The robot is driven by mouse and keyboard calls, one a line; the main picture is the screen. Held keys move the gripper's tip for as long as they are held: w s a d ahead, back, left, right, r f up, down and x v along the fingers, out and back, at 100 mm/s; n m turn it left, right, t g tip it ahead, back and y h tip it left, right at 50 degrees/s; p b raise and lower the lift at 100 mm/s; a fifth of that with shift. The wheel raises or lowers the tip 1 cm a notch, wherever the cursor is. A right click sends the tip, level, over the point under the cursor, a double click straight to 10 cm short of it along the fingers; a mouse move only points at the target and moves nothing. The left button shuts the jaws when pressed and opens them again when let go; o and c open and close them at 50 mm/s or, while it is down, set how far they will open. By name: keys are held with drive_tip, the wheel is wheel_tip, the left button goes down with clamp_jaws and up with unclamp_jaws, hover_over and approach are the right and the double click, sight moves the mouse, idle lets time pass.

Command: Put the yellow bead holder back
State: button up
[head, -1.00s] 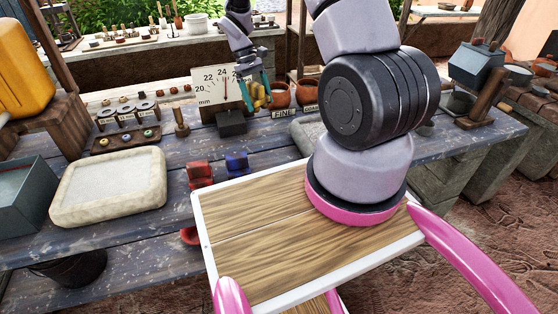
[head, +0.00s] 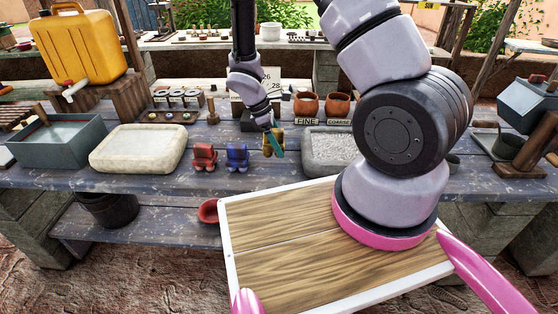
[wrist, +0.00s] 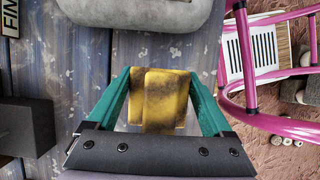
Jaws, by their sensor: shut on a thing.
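The yellow bead holder (head: 279,138) is between the teal fingers of my gripper (head: 272,142), right of the blue holder, over the workbench. In the wrist view the yellow holder (wrist: 165,100), with dark smudges, sits between the two fingers of my gripper (wrist: 160,78), which is shut on it. I cannot tell whether its underside touches the bench. A red holder (head: 204,156) and a blue holder (head: 237,157) stand side by side near the bench's front edge.
A grey stone tray (head: 325,160) lies close to the right of the yellow holder. A pale stone tray (head: 138,148) lies left of the red holder. Clay pots (head: 306,103) and a dark block (wrist: 25,128) stand behind. Bare bench (head: 262,180) shows in front.

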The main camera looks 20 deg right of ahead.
drive_tip(key=shift+f, duration=2.75)
drive_tip(key=shift+f, duration=0.15)
drive_tip(key=o, duration=1.2)
